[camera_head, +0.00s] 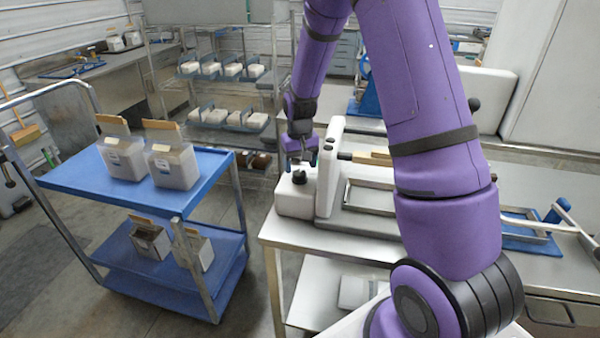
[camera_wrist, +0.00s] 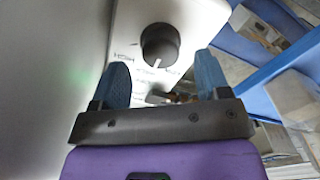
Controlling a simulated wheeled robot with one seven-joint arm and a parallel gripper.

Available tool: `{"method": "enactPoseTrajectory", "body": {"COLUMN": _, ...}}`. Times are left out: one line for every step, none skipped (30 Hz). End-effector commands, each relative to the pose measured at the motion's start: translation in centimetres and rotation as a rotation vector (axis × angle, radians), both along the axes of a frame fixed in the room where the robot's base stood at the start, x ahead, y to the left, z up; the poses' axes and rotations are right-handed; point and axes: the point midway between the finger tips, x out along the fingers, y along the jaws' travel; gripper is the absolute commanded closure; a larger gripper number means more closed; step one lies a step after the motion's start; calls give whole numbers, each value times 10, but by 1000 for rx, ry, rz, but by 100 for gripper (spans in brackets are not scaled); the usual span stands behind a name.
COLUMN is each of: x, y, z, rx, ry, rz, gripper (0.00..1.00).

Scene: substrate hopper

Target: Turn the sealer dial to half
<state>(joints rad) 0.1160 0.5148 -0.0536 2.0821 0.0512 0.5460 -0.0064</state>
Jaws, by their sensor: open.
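The sealer (camera_head: 328,170) is a white machine on the steel table, with a low box at its left end. Its dial (camera_head: 299,177) is a black knob on top of that box. In the wrist view the dial (camera_wrist: 160,44) lies just beyond and between the fingertips, with a white pointer line and small dark lettering around it; the lettering is too blurred to read fully. My gripper (camera_wrist: 167,72) is open, with two blue fingers apart and not touching the dial. In the head view my gripper (camera_head: 301,160) is just above the dial, partly hidden.
A blue cart (camera_head: 80,178) with several filled bags stands left of the table, separated by a floor gap. A steel tray (camera_head: 370,184) lies right of the sealer's upright part. Shelves with white blocks (camera_head: 225,70) stand behind.

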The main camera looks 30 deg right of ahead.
Motion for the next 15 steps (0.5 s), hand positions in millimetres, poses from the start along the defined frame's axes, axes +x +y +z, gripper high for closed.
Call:
{"method": "enactPoseTrajectory", "body": {"x": 1, "y": 0, "z": 11, "rx": -1, "ry": -5, "rz": 0, "gripper": 31}}
{"method": "enactPoseTrajectory", "body": {"x": 1, "y": 0, "z": 17, "rx": -1, "ry": -5, "rz": 0, "gripper": 31}}
{"method": "enactPoseTrajectory", "body": {"x": 1, "y": 0, "z": 25, "rx": -1, "ry": -5, "rz": 0, "gripper": 31}}
{"method": "enactPoseTrajectory", "body": {"x": 1, "y": 0, "z": 30, "rx": -1, "ry": -4, "rz": 0, "gripper": 31}}
{"method": "enactPoseTrajectory", "body": {"x": 1, "y": 0, "z": 35, "rx": -1, "ry": -4, "rz": 0, "gripper": 31}}
{"method": "enactPoseTrajectory", "body": {"x": 0, "y": 0, "z": 42, "rx": -1, "ry": -4, "rz": 0, "gripper": 31}}
{"method": "enactPoseTrajectory", "body": {"x": 0, "y": 0, "z": 46, "rx": -1, "ry": -3, "rz": 0, "gripper": 31}}
{"method": "enactPoseTrajectory", "body": {"x": 0, "y": 0, "z": 50, "rx": 0, "ry": -2, "rz": 0, "gripper": 31}}
{"method": "enactPoseTrajectory", "body": {"x": 0, "y": 0, "z": 55, "rx": -1, "ry": -3, "rz": 0, "gripper": 31}}
{"method": "enactPoseTrajectory", "body": {"x": 0, "y": 0, "z": 58, "rx": 0, "ry": -2, "rz": 0, "gripper": 31}}
{"method": "enactPoseTrajectory", "body": {"x": 0, "y": 0, "z": 61, "rx": 0, "ry": -1, "rz": 0, "gripper": 31}}
{"method": "enactPoseTrajectory", "body": {"x": 0, "y": 0, "z": 63, "rx": 0, "ry": -1, "rz": 0, "gripper": 31}}
{"method": "enactPoseTrajectory", "body": {"x": 0, "y": 0, "z": 65, "rx": 0, "ry": -1, "rz": 0, "gripper": 31}}
{"method": "enactPoseTrajectory", "body": {"x": 0, "y": 0, "z": 67, "rx": 0, "ry": -1, "rz": 0, "gripper": 31}}
{"method": "enactPoseTrajectory", "body": {"x": 0, "y": 0, "z": 68, "rx": 0, "ry": -1, "rz": 0, "gripper": 31}}
